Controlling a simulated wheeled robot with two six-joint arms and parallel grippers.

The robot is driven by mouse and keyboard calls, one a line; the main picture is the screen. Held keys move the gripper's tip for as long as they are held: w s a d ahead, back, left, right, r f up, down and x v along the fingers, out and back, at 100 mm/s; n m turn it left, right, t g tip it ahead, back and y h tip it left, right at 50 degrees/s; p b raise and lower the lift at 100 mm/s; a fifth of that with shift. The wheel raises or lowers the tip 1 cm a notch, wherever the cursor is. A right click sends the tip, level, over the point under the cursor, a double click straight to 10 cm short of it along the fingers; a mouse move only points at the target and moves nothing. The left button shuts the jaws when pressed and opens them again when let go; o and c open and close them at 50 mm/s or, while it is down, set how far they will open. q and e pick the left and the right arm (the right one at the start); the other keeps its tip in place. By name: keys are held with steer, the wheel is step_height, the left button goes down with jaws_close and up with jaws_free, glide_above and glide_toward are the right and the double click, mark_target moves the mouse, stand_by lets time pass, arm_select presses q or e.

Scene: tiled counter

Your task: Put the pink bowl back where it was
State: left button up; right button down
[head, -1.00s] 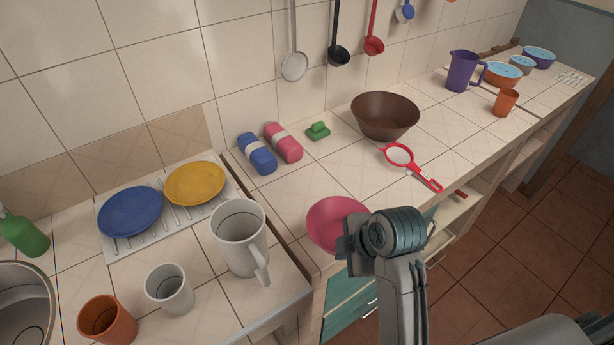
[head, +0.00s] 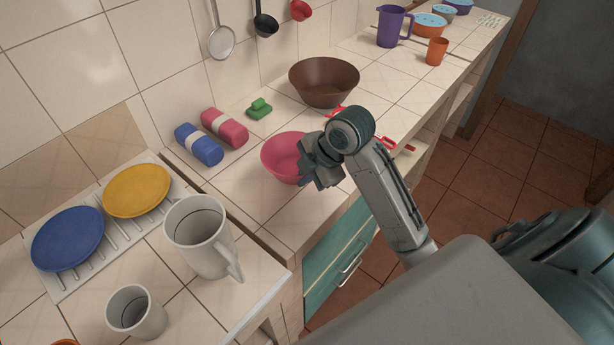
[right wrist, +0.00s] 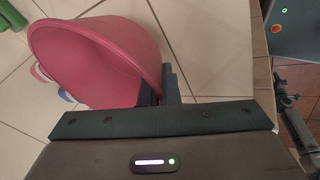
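The pink bowl (head: 280,158) is over the tiled counter, just in front of the rolls, with its opening facing up. My right gripper (head: 316,162) is at the bowl's right side, shut on its rim. In the right wrist view the bowl (right wrist: 95,60) fills the upper left, and dark finger parts (right wrist: 165,88) show against its edge. Whether the bowl's bottom touches the counter I cannot tell. My left gripper is not in view.
A pink roll (head: 224,128), a blue roll (head: 199,145) and a green sponge (head: 259,109) lie behind the bowl. A brown bowl (head: 323,85) stands behind right, and a red strainer (head: 395,146) is partly hidden by my arm. A white mug (head: 200,240) stands front left.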

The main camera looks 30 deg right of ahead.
steer(key=shift+w+d+f, duration=0.1)
steer(key=shift+w+d, duration=1.1)
steer(key=shift+w, duration=0.05)
steer(key=shift+f+p, duration=0.7)
steer(key=shift+f, duration=1.05)
steer(key=shift+f, duration=0.15)
steer(key=c, duration=1.7)
jaws_free()
steer(key=b+v, duration=0.1)
steer(key=v, duration=1.1)
